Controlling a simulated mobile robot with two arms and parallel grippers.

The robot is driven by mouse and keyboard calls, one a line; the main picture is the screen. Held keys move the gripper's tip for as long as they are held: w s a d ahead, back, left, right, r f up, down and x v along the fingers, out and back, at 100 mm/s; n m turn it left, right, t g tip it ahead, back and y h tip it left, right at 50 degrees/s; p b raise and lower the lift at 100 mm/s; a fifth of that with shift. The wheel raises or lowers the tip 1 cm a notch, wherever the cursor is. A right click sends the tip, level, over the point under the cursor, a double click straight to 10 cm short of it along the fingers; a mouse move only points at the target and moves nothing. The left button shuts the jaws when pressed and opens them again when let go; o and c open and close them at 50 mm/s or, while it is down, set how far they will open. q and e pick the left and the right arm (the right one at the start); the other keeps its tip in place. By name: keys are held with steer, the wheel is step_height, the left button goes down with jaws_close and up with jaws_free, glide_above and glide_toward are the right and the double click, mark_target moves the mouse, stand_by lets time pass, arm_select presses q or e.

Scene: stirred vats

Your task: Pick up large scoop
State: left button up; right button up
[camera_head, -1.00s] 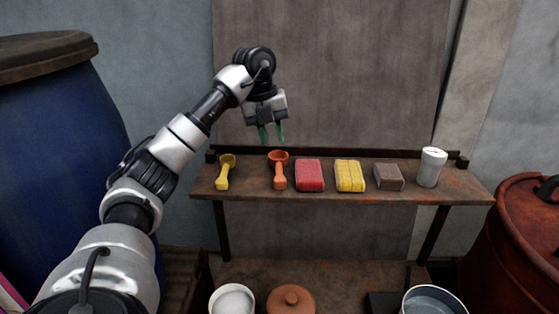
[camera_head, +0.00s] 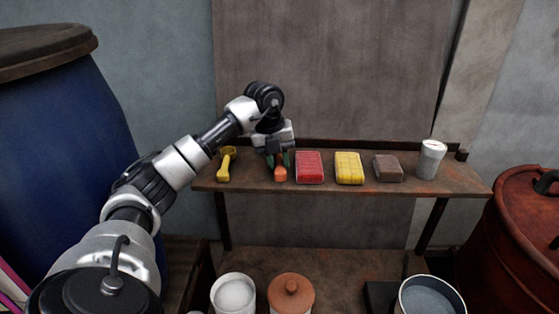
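An orange scoop (camera_head: 280,175) lies on the shelf with its handle end toward me; it looks like the larger of two scoops. My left gripper (camera_head: 278,161) is lowered over it, pointing down, and hides its bowl. A smaller yellow scoop (camera_head: 225,168) lies to the left, clear of the gripper. My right gripper is not in view.
Right of the orange scoop on the shelf (camera_head: 330,189) are a red block (camera_head: 310,168), a yellow block (camera_head: 349,168), a brown block (camera_head: 388,168) and a white cup (camera_head: 431,160). A blue barrel (camera_head: 60,150) stands left, a red drum (camera_head: 520,240) right.

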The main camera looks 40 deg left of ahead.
mark_target(282, 162)
arm_select(q)
steer(key=shift+w+f, duration=0.1)
steer(key=shift+f, duration=0.3)
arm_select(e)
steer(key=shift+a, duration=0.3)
arm_select(q)
steer(key=shift+c, duration=0.3)
jaws_close()
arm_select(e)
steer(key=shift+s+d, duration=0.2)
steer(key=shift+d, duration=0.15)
arm_select(q)
steer(key=shift+r, duration=0.1)
steer(key=shift+r, duration=0.1)
step_height(282, 162, up, 4)
steer(key=shift+f+b, duration=0.1)
steer(key=shift+b, duration=0.65)
steer(key=w+d+r+b, duration=0.1)
steer(key=d+r, duration=0.6)
steer(key=d, duration=0.4)
steer(key=shift+d, duration=0.35)
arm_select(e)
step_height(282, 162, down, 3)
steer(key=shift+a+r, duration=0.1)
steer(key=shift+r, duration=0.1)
